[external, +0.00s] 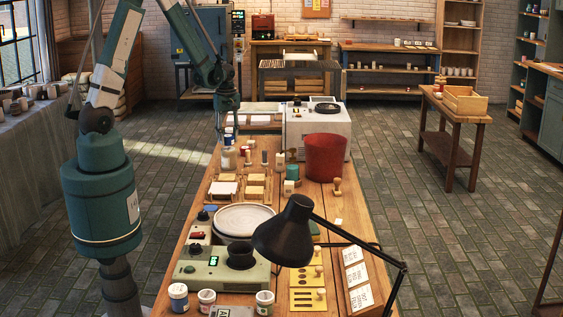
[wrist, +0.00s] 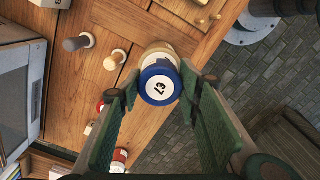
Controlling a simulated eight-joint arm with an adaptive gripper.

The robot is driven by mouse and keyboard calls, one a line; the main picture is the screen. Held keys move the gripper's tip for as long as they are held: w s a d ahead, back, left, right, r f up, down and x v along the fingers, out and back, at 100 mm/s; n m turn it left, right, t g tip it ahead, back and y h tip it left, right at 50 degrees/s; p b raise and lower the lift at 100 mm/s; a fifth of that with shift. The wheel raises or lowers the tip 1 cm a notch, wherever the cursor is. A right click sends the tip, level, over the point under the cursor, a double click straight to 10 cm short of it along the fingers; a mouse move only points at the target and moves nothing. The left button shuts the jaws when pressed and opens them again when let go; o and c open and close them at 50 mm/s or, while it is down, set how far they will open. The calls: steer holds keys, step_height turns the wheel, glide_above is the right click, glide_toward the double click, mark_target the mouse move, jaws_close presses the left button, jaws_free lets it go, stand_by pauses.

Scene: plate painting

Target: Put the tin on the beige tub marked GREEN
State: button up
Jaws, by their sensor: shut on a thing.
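My gripper (external: 228,122) points down over the far left part of the long bench. In the wrist view my gripper (wrist: 158,84) is shut on a tin (wrist: 160,87) with a blue-rimmed white lid and dark marks on it. A beige round body (wrist: 161,48) shows just beyond the lid; I cannot tell whether it is the tin's side or a tub under it. In the external view a pale tub (external: 228,159) stands on the bench right below my gripper. No word GREEN can be read on any tub in these views.
Red-lidded containers (wrist: 118,157) and wooden-handled stamps (wrist: 115,60) stand close by. A white machine (external: 318,135) and a red bucket (external: 326,157) are to the right. Lidded tins (external: 178,297), a black lamp (external: 285,230) and plates (external: 243,218) occupy the near bench.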

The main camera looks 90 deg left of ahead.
mark_target(228, 135)
steer(key=shift+f, duration=1.05)
steer(key=shift+f, duration=0.2)
steer(key=o, duration=0.9)
steer(key=shift+r, duration=0.25)
steer(key=shift+r+p, duration=0.35)
steer(key=shift+r, duration=5.6)
